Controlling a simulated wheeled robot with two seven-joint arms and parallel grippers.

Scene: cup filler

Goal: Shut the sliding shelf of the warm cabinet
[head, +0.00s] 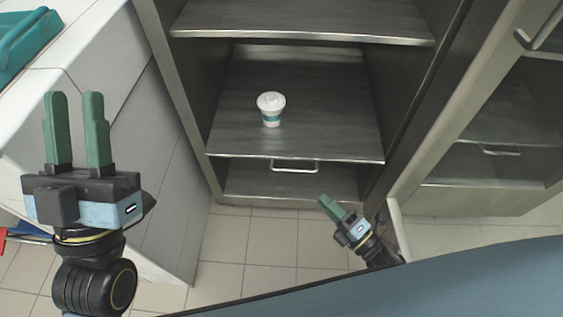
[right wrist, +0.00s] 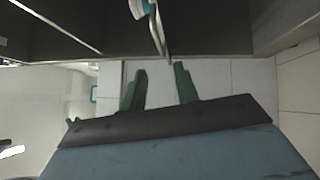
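The warm cabinet (head: 169,95) stands ahead with its front open. Its sliding shelf (head: 235,135) has a dark surface and a pale front edge, and carries a white lidded cup with a teal band (head: 271,110). A metal bar handle (head: 295,167) shows just below the shelf's front edge. How far the shelf is out, I cannot tell. My right gripper (head: 329,203) is low in front of the shelf, right of the handle. In the right wrist view its fingers (right wrist: 160,72) are apart and empty, with a bar handle (right wrist: 157,32) just beyond them. My left gripper (head: 76,108) is open, raised and empty at left.
Another shelf (head: 305,22) is above and a lower one (head: 270,184) below. A glass panel (head: 490,100) with a handle (head: 540,27) stands at right. A white counter (head: 95,60) with a teal tray (head: 25,40) is at left. Tiled floor lies in front.

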